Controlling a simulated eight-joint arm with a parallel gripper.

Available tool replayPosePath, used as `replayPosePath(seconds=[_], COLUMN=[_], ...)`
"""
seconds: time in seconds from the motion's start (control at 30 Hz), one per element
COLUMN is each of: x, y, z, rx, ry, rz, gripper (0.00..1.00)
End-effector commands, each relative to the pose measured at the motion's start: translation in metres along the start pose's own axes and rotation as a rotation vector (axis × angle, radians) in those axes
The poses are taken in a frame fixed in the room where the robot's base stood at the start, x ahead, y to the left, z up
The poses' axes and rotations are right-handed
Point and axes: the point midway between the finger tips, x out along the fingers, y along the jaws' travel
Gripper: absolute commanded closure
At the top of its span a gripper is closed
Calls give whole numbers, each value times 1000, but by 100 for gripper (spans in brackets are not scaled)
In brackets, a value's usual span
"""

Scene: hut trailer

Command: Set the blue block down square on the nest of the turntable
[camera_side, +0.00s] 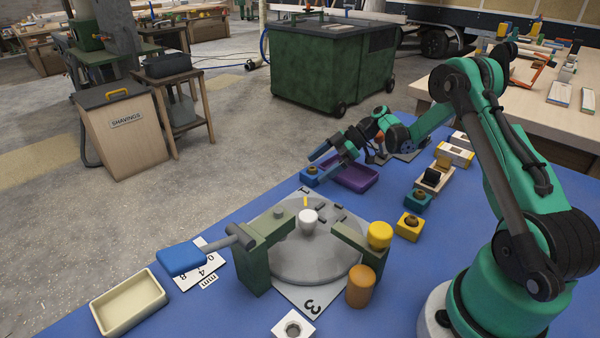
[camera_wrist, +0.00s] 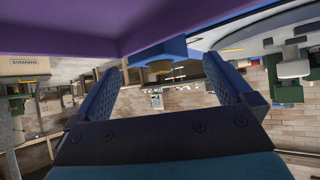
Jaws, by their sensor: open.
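The blue block (camera_side: 309,177) with a small brown knob on top stands on the blue table at the far edge, beside the purple tray. In the wrist view the blue block (camera_wrist: 160,50) shows beyond and between my fingers, partly cut by the purple tray. My gripper (camera_side: 323,158) is open and empty, its blue fingers tilted above the block and tray; it also shows in the wrist view (camera_wrist: 170,75). The turntable (camera_side: 300,258) is a grey disc in the table's middle. Small grey pieces (camera_side: 328,214) stand on it; I cannot tell which form the nest.
The purple tray (camera_side: 367,183), teal block (camera_side: 417,201), yellow block (camera_side: 410,229), orange cylinder (camera_side: 360,287) and cream tray (camera_side: 128,303) stand around.

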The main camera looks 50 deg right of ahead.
Motion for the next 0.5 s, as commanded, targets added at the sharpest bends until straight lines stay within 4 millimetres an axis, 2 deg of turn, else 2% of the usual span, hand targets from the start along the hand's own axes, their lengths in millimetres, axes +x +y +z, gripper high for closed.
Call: replayPosePath(seconds=[0.1,0.27,0.37,0.5], x=[-18,-27,-26,-23], y=[0,-2,-9,-33], z=[0,-10,-34,-76], rx=[1,34,113,279], ry=[-1,-26,-91,-224], rz=[2,1,11,70], gripper=[0,0,0,0])
